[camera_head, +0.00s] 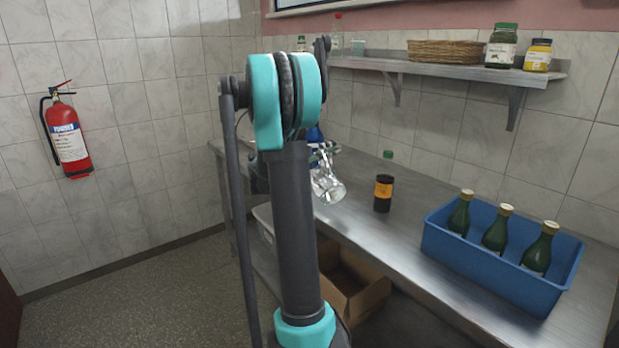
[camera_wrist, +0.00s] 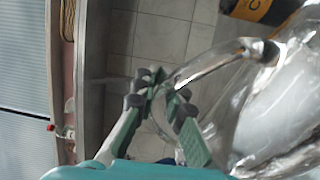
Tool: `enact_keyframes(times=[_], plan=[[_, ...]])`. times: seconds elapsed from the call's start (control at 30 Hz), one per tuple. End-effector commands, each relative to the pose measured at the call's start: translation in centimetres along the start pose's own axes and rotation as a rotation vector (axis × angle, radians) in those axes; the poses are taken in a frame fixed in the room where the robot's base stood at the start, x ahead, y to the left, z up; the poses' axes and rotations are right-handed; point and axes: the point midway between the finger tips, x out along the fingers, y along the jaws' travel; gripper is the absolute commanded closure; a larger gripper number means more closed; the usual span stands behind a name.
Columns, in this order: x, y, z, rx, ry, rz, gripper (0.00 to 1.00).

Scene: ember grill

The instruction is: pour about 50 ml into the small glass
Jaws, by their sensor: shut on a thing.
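A clear glass jug (camera_head: 327,186) shows just right of my arm in the head view, over the steel counter and visibly tilted. In the wrist view the jug (camera_wrist: 275,115) fills the right side. Its curved clear handle (camera_wrist: 212,65) runs to the fingers of my gripper (camera_wrist: 172,112), which are shut on it. I cannot make out how much liquid the jug holds.
A dark bottle (camera_head: 383,192) with an orange label stands right of the jug. A blue crate (camera_head: 490,268) with green bottles is farther right. A wall shelf (camera_head: 440,70) holds a basket (camera_head: 445,52) and jars. The counter (camera_head: 405,235) between bottle and crate is bare.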

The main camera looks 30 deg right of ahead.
Motion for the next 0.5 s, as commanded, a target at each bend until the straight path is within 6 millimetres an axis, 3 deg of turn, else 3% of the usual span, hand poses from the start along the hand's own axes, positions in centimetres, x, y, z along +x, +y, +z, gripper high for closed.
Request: enact_keyframes(times=[0.27, 0.5], plan=[[0.0, -1.3, 2.6, 0.24, -0.017, -0.003, 1.0], [0.0, -1.1, 3.1, 0.316, -0.022, -0.005, 1.0]])
